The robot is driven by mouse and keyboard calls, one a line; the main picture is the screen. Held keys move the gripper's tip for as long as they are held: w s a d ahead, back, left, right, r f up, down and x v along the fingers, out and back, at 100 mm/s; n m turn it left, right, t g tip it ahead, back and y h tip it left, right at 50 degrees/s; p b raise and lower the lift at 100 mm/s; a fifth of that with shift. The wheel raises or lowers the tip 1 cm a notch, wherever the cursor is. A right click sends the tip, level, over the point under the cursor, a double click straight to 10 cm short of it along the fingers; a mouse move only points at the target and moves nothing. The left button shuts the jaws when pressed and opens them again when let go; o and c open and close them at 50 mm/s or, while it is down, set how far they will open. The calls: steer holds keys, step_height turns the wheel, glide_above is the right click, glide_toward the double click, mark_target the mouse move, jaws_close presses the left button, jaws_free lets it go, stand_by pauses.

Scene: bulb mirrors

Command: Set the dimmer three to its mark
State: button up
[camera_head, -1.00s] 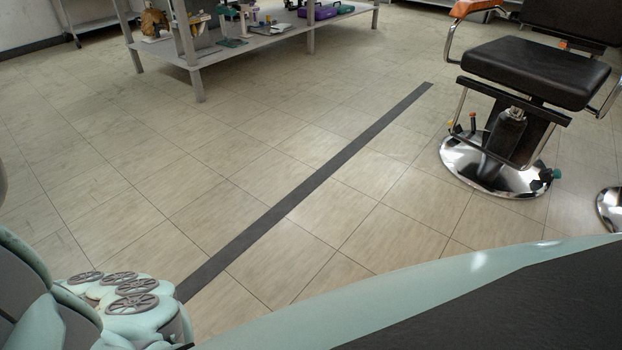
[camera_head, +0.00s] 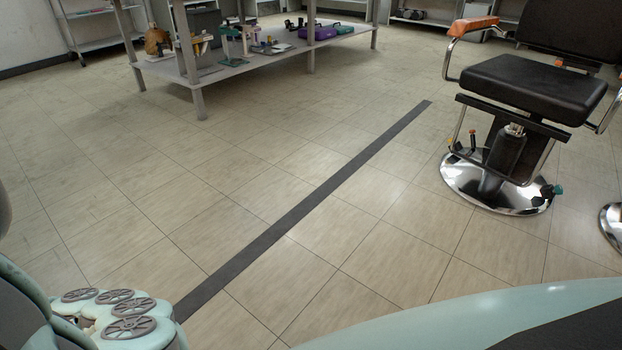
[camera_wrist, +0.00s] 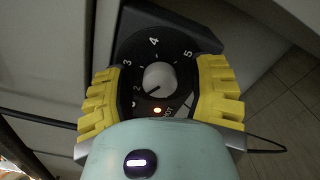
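In the wrist view, a dimmer (camera_wrist: 154,42) with a round black face and white numerals shows below my gripper. Numerals 2, 3, 4 and 5 are readable. A pale round knob (camera_wrist: 160,78) sits at its centre, with a dark pointer line toward the lower left, near the 2. A small orange light (camera_wrist: 157,110) glows below the knob. My gripper (camera_wrist: 160,85) is open, its yellow ribbed fingers apart on either side of the dial. I see a gap between each finger and the knob. Whether this is dimmer three cannot be told. The head view shows neither dimmer nor gripper.
The dial sits on a dark box (camera_wrist: 195,30) beside pale panels, and a thin black cable (camera_wrist: 265,143) runs right.

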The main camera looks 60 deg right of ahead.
steer(key=shift+o, duration=0.3)
steer(key=s+d, duration=0.1)
steer(key=d, duration=1.1)
steer(key=shift+r, duration=0.15)
